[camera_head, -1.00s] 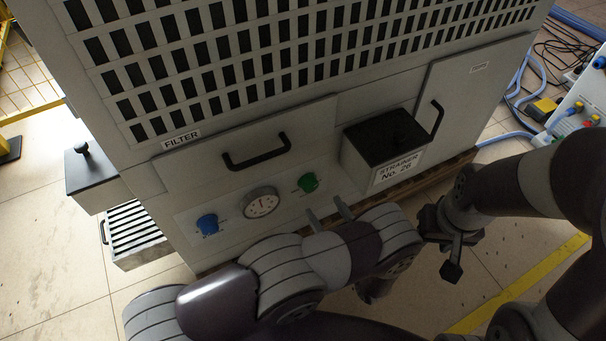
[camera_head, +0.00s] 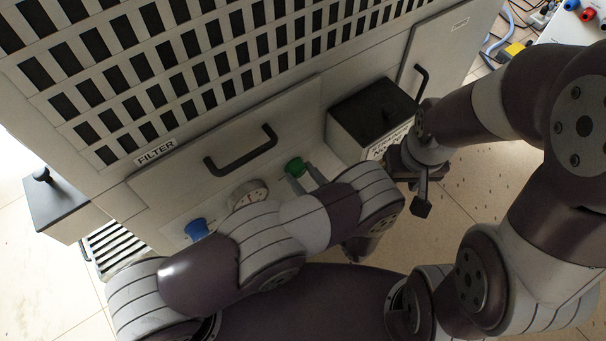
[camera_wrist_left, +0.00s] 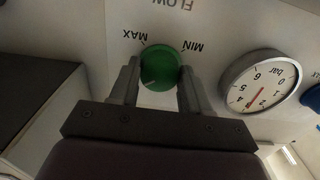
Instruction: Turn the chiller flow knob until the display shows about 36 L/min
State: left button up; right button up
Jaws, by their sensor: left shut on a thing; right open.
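The green flow knob (camera_head: 295,167) is on the front panel of the grey cabinet. In the left wrist view the knob (camera_wrist_left: 160,66) sits between MAX and MIN marks under the word FLOW. My left gripper (camera_head: 303,181) has one finger on each side of it and is shut on it; the fingers also show in the left wrist view (camera_wrist_left: 158,82). My right gripper (camera_head: 421,190) is open and empty, right of the left one, in front of the strainer box. No display with a L/min reading is seen.
A round bar gauge (camera_head: 248,194) and a blue knob (camera_head: 196,229) are left of the green knob. The strainer box (camera_head: 371,112) juts out to its right. A black handle (camera_head: 241,152) sticks out from the filter panel above.

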pick_arm(q)
jog(key=shift+m, duration=0.3)
jog(key=m+p, duration=0.1)
jog(key=m, duration=0.1)
jog(key=shift+m, duration=0.3)
jog(key=shift+m+p, duration=0.4)
jog(key=shift+m, duration=2.1)
jog(key=o, duration=1.1)
jog(key=shift+c, duration=0.2)
